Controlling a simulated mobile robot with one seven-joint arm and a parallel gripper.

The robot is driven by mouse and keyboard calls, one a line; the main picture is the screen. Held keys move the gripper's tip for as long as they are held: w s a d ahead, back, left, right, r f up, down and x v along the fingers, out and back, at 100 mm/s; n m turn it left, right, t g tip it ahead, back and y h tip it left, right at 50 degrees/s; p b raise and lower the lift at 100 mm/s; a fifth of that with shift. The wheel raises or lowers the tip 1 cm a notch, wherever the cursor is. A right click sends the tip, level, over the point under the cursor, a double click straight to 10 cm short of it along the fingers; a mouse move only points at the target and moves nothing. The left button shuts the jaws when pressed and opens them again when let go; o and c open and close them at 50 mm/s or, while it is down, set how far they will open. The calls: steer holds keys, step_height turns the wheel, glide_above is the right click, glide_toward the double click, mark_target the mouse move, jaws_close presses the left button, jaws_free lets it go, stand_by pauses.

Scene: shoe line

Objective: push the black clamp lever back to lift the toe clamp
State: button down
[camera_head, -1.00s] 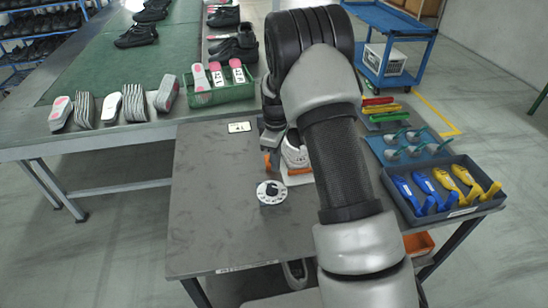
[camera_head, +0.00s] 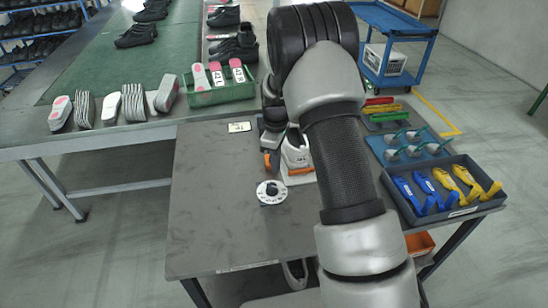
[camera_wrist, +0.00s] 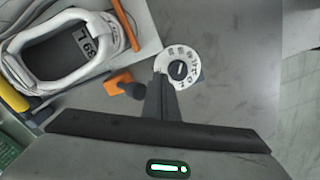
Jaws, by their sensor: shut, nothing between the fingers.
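My gripper (camera_wrist: 161,88) is shut and empty in the wrist view, its dark fingers pointing down at the table. Just left of the fingers is a black rounded lever end (camera_wrist: 136,91) beside an orange block (camera_wrist: 117,82); I cannot tell whether the fingers touch it. A white shoe (camera_wrist: 72,50) with a numbered label inside stands at the upper left on a pale base, with an orange bar (camera_wrist: 125,25) along it. In the head view the shoe (camera_head: 296,155) is partly hidden by my arm. The toe clamp itself cannot be clearly made out.
A white dial (camera_head: 271,192) lies close by on the grey table (camera_head: 215,225), whose front left is clear. A tray (camera_head: 460,208) of blue and yellow tools is at the right. A green crate (camera_head: 222,95) of insoles stands behind.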

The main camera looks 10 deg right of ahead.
step_height(320, 180, up, 9)
steer(key=p, duration=0.5)
steer(key=shift+s, duration=0.25)
stand_by(0.3)
steer(key=s+r+m+t+p, duration=0.1)
steer(key=s+r+m+p, duration=0.15)
steer(key=s+r, duration=0.65)
steer(key=s+r+m+t+p, duration=0.1)
steer(key=s+r+m+t, duration=0.15)
steer(key=r, duration=1.15)
steer(key=s+r+m+t+p, duration=0.1)
steer(key=s+r+m, duration=0.2)
steer(key=s, duration=0.6)
steer(key=s+r+m+t+p, duration=0.1)
steer(key=s+r+m, duration=0.3)
steer(key=s, duration=0.5)
steer(key=shift+p+v, duration=0.8)
steer(key=shift+v, duration=0.05)
steer(key=shift+w, duration=0.1)
